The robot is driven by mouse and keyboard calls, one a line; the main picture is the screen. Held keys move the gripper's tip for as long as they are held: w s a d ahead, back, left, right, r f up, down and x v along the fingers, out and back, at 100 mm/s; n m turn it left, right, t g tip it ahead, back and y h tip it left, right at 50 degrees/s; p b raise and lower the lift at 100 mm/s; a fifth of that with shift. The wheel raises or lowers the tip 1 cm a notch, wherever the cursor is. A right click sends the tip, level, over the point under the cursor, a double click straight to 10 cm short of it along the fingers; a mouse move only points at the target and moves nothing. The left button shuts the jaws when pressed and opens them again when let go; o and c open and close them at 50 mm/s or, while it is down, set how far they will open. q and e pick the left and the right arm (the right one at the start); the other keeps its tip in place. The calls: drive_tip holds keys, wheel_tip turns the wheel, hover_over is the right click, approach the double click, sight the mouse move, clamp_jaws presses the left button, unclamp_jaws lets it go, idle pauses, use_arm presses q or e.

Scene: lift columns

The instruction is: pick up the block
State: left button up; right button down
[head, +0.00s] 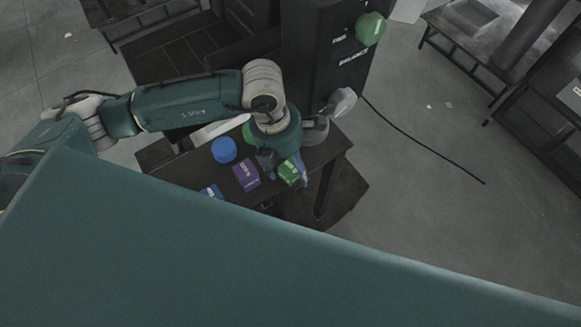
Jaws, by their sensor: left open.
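Several small objects sit on a dark table (334,153). A green box (288,173) lies near its front right part, and a purple box (246,176) lies just left of it. A blue box (212,191) is farther left, partly hidden by my own teal body. Which one is the block I cannot tell from the picture. My left gripper (282,170) points down over the table at the green box. It is open, with its fingers close to the box; whether they touch it I cannot tell. My right gripper is not in view.
A blue round object (224,150) stands left of my left wrist. A green object (247,133) is mostly hidden behind that wrist. A black cable (425,146) lies on open floor at right.

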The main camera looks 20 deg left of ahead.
use_arm(q)
clamp_jaws()
drive_tip(key=shift+r, duration=0.1)
drive_tip(key=shift+w+r, duration=0.1)
drive_tip(key=shift+r, duration=0.05)
